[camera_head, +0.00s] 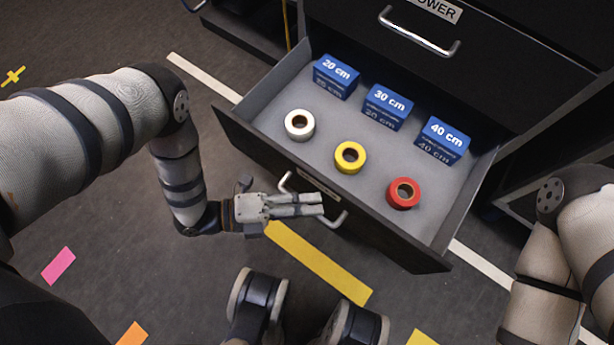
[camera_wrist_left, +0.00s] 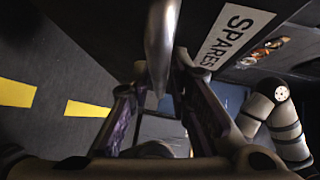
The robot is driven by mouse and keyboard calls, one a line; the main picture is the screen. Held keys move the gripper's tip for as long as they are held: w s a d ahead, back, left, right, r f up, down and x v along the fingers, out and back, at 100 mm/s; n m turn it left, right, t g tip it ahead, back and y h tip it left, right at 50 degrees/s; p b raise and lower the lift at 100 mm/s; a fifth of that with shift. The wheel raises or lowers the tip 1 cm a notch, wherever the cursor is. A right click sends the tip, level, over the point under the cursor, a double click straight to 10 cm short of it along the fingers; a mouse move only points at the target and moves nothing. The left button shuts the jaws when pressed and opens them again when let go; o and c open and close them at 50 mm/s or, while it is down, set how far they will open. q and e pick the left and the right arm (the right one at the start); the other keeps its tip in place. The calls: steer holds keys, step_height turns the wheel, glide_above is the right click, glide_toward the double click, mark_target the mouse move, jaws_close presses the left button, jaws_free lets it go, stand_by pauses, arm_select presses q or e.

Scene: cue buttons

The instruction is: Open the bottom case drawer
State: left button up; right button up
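The bottom case drawer (camera_head: 290,165) is pulled well out of the black case, and its grey inside shows. Its silver handle (camera_head: 338,219) is on the front face, below a small label; the middle of the bar is hidden by my gripper. My left gripper (camera_head: 318,204) is at this handle, its fingers close together across the bar. In the left wrist view the handle (camera_wrist_left: 162,45) runs between the two fingertips (camera_wrist_left: 160,68), which close in on both sides of it, next to a SPARES label (camera_wrist_left: 233,35). My right gripper is out of view; only my right arm shows.
The drawer holds white (camera_head: 299,125), yellow (camera_head: 350,157) and red (camera_head: 403,193) tape rolls, and blue blocks marked 20 cm (camera_head: 336,77), 30 cm (camera_head: 388,107) and 40 cm (camera_head: 442,140). A closed upper drawer (camera_head: 480,60) has its own handle. Coloured tape marks the floor.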

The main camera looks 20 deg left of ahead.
arm_select(q)
steer(key=v, duration=1.2)
